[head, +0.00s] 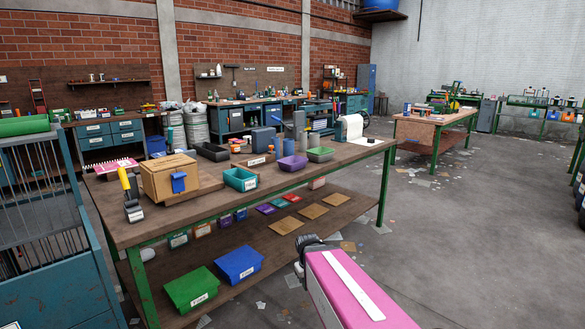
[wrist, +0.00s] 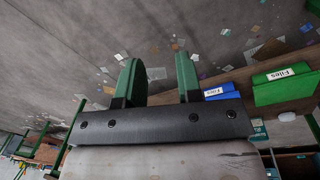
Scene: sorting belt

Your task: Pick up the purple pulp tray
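The purple pulp tray (head: 291,164) sits on the brown top of the long green-legged workbench (head: 215,199), toward its right half in the head view. It stands close to a grey-green tray (head: 320,154) on its right. It is not visible in the wrist view. My gripper (wrist: 158,70) shows in the wrist view with its two green fingers apart and nothing between them. It points toward the littered floor, beside the bench's lower shelf. In the head view my pink arm comes in at the bottom, in front of the bench and well short of the purple tray.
A teal bin (head: 240,180), a cardboard box (head: 169,177) and a tape dispenser (head: 132,197) stand on the bench. A white paper roll (head: 352,127) is at its right end. Green (head: 191,288) and blue (head: 239,264) file bins are on the lower shelf. Floor to the right is open.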

